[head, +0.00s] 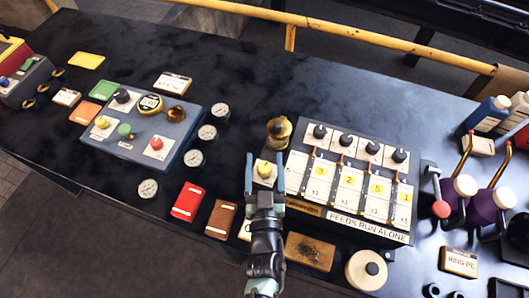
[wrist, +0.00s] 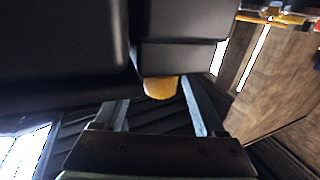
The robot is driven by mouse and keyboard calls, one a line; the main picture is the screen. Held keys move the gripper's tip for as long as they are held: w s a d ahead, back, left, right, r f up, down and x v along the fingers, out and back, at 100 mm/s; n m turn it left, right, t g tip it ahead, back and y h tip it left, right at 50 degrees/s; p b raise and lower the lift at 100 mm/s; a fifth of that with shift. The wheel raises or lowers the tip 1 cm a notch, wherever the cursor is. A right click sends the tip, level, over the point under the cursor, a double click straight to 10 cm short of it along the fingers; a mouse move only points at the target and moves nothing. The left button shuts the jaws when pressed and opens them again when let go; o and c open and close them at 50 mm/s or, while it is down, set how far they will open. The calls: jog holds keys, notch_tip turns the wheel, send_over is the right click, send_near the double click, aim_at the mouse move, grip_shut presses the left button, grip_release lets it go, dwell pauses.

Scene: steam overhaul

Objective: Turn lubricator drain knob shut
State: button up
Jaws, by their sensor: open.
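The lubricator (head: 350,185) is a dark box with several black top knobs and a row of white and yellow numbered plates. Its front label reads "FEEDS RUN ALONE". A yellow knob (head: 264,167) on a white plate sits at its left end, and a yellow knob (wrist: 160,88) also shows under a black housing in the wrist view. I cannot read a drain label. My gripper (head: 265,158) is open, its fingers on either side of the yellow knob. In the wrist view my gripper (wrist: 155,92) has the knob between its fingertips; I cannot tell whether they touch it.
A brass cup (head: 279,130) stands just behind the yellow knob. Red (head: 188,201) and brown (head: 221,219) blocks lie to the left.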

jog(key=shift+w, duration=1.15)
grip_shut()
jog(key=shift+a, duration=0.1)
